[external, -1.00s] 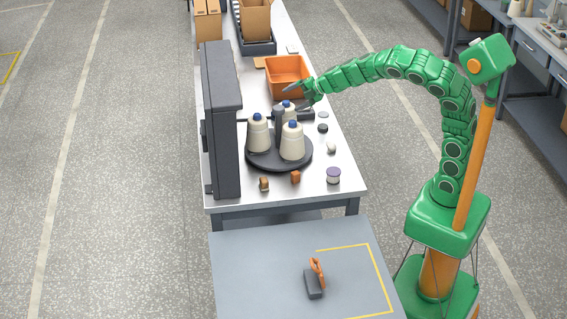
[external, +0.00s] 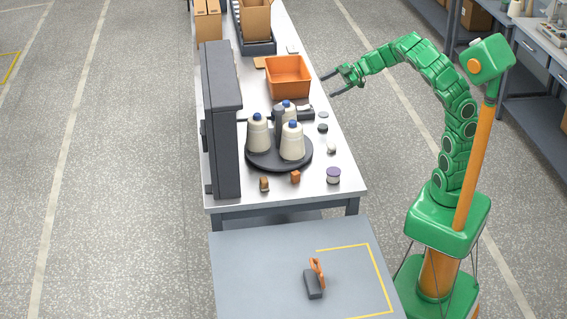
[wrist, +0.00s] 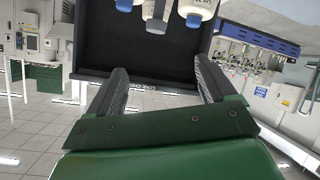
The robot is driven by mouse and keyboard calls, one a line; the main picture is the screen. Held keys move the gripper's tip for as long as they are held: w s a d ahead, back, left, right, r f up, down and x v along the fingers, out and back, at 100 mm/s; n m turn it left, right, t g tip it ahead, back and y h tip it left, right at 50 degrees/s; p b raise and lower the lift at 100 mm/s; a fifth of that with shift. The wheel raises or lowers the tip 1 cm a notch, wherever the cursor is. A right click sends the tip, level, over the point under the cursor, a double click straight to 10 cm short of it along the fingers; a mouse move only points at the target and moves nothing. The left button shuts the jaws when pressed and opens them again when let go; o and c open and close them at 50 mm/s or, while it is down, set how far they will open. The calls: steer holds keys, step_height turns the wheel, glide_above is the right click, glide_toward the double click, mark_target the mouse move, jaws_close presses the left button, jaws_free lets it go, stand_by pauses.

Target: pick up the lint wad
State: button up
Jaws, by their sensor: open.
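A small whitish lump, which looks like the lint wad (external: 331,147), lies on the table near its right edge, to the right of the cone stand. My gripper (external: 328,85) is open and empty, raised beside the orange bin at the table's right edge, farther back than the lump. Its two dark fingers point left. In the wrist view my gripper (wrist: 162,78) is spread with nothing between the fingers, and the lump is not visible there.
A round dark stand (external: 262,161) holds cream cones. An orange bin (external: 289,92) stands behind it and a tall dark panel (external: 222,120) at left. A purple-topped spool (external: 333,176), an orange block (external: 295,177) and dark disc (external: 323,128) lie near the lump.

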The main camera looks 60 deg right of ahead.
steer(key=s+d+r+m+y, duration=0.2)
steer(key=s+d+m, duration=0.1)
steer(key=s+d, duration=0.25)
glide_toward(331, 144)
steer(key=shift+w+a+f, duration=0.25)
steer(key=shift+w+f, duration=0.05)
steer(key=shift+w, duration=0.2)
steer(key=shift+w+a+f, duration=0.25)
steer(key=shift+w, duration=0.25)
steer(key=shift+x, duration=1.4)
steer(key=a, duration=0.1)
steer(key=a+f, duration=0.1)
steer(key=a, duration=0.1)
steer(key=shift+w+f+g, duration=0.15)
steer(key=shift+w+g, duration=0.15)
steer(key=shift+w, duration=0.1)
steer(key=shift+x, duration=0.95)
steer(key=shift+c, duration=0.3)
steer(key=c, duration=1)
